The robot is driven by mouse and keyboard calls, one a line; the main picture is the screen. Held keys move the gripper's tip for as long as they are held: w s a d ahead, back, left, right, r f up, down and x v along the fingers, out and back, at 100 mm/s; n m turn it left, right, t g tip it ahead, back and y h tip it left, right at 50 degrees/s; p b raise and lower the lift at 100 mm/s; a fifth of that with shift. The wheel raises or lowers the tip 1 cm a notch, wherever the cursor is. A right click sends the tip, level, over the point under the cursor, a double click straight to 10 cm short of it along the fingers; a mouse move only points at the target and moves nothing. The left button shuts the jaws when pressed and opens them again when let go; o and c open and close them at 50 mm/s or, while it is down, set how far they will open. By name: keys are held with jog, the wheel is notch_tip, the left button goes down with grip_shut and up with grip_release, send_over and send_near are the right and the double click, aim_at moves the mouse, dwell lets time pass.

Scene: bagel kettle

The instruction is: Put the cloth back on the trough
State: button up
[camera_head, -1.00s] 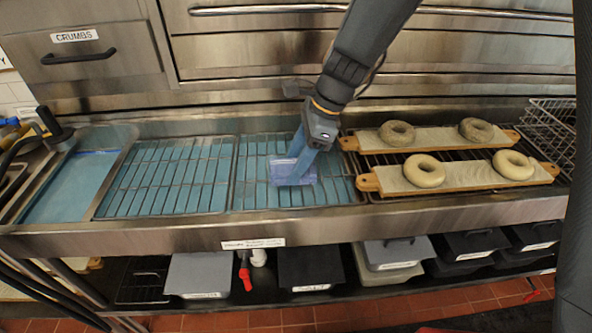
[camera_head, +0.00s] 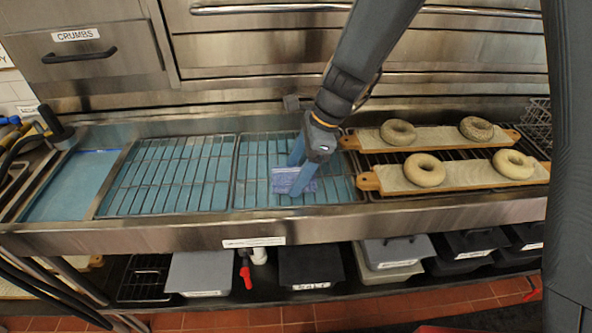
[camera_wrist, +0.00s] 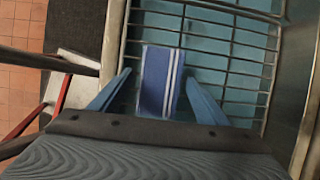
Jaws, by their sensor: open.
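The cloth (camera_head: 284,181) is blue with white stripes. It is on the wire rack inside the steel trough (camera_head: 190,232), near the front rim, just left of the bagel boards. It also shows in the wrist view (camera_wrist: 152,80), running away from me between the two fingers. My gripper (camera_head: 299,181) is low over the rack at the cloth. In the wrist view my gripper (camera_wrist: 159,76) is open, with one blue finger on each side of the cloth and gaps between.
Two bagel boards (camera_head: 440,137) (camera_head: 460,178) with bagels lie on the right of the trough, close to my gripper. A dark tap-like fitting (camera_head: 55,128) stands at the left end. Lidded bins (camera_head: 310,265) are on the shelf below. The racks left of the cloth are clear.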

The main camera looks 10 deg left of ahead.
jog(key=b+v, duration=0.1)
jog(key=v, duration=1.1)
jog(key=s+d+f+n+h, duration=0.1)
jog(key=s+d+f+n, duration=0.1)
jog(key=d+n, duration=0.3)
jog(key=s+d+f+n+t+h, duration=0.1)
jog(key=s+d+f+n, duration=0.2)
jog(key=d, duration=0.7)
jog(key=s+d+f+n+t+h, duration=0.1)
jog(key=s+d+f+n+h, duration=0.1)
jog(key=s+d+n, duration=0.3)
jog(key=d+f+n, duration=0.1)
jog(key=d+n, duration=0.1)
jog(key=d, duration=0.1)
jog(key=shift+s+d, duration=0.2)
jog(key=shift+d, duration=0.1)
jog(key=shift+c, duration=0.2)
